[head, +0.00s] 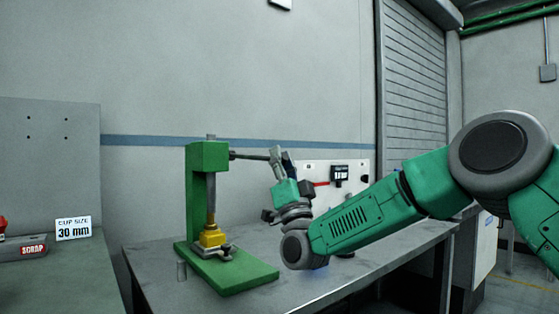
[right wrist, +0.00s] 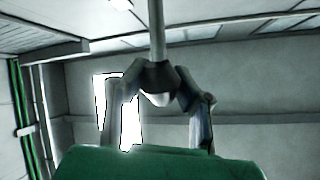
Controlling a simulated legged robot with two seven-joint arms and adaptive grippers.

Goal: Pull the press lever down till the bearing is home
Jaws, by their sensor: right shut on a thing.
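The green press (head: 207,158) stands on its green base plate on the grey table. Its dark lever (head: 250,157) sticks out to the right from the top of the column, about level. My right gripper (head: 279,158) is shut on the lever's outer end. In the right wrist view the lever rod (right wrist: 156,35) comes down between my fingers to a pale rounded end (right wrist: 158,98). A yellow block (head: 212,237) sits under the ram, low on the column, with small metal parts around it. I cannot tell the bearing apart there. My left gripper is not in view.
A white panel (head: 314,170) with a dark display stands behind my right arm. At the far left are a "CUP SIZE 30 mm" sign (head: 73,228) and a SCRAP bin (head: 22,249).

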